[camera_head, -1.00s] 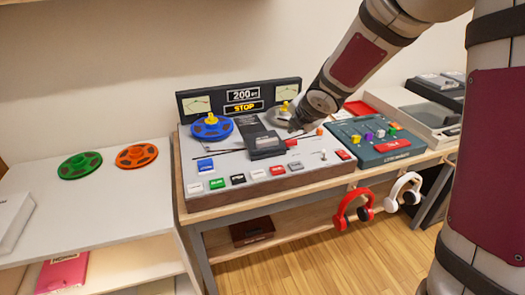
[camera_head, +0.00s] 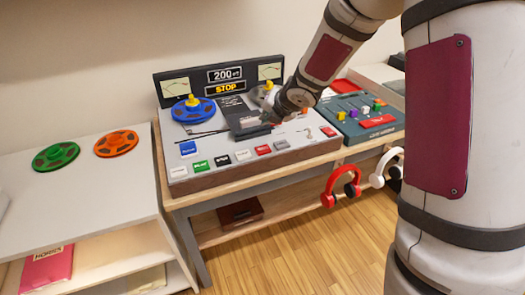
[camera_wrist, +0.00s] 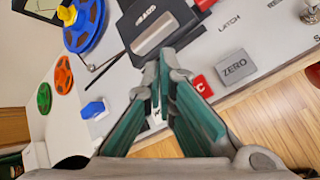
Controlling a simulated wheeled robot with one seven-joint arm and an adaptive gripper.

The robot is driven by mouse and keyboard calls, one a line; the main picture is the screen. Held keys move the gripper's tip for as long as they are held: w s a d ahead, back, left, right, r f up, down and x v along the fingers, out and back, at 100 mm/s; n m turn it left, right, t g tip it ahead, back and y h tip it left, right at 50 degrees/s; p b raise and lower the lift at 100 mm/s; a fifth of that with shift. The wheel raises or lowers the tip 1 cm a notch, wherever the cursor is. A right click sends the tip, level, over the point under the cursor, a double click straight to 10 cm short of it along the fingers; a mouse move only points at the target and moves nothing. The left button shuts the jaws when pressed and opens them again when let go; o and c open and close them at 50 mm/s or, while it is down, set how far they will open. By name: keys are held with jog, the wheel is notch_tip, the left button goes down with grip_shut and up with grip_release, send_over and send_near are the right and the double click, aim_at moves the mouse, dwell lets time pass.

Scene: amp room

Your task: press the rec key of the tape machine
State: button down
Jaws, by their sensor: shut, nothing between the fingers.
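The tape machine (camera_head: 186,153) stands on a wooden bench, its display reading STOP. Its red rec key (camera_head: 263,149) is in the front key row, between a white key and the grey zero key (camera_head: 283,145). In the wrist view the rec key (camera_wrist: 203,87) shows beside the right finger, partly hidden, with the zero key (camera_wrist: 235,67) to its right. My gripper (camera_head: 270,110) is over the machine by the dark head cover (camera_head: 243,121). In the wrist view my gripper (camera_wrist: 163,75) is shut and empty, its tips in front of the head cover. Contact cannot be told.
A blue reel (camera_head: 193,110) sits on the machine's left. A teal mixer (camera_head: 357,128) stands right of it. Red headphones (camera_head: 336,186) and white headphones (camera_head: 387,168) hang at the bench front. Green (camera_head: 56,156) and orange reels (camera_head: 116,143) lie on the left table.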

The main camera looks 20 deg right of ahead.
aim_at(266, 148)
jog(key=shift+f+b, duration=3.8)
jog(key=shift+f, duration=0.1)
jog(key=shift+f+b, duration=0.3)
jog(key=shift+b, duration=0.25)
jog(key=shift+f+b, duration=0.5)
jog(key=shift+r, duration=0.15)
jog(key=shift+r+p, duration=0.8)
jog(key=shift+p, duration=0.1)
notch_tip(266, 148, up, 5)
jog(key=p, duration=0.5)
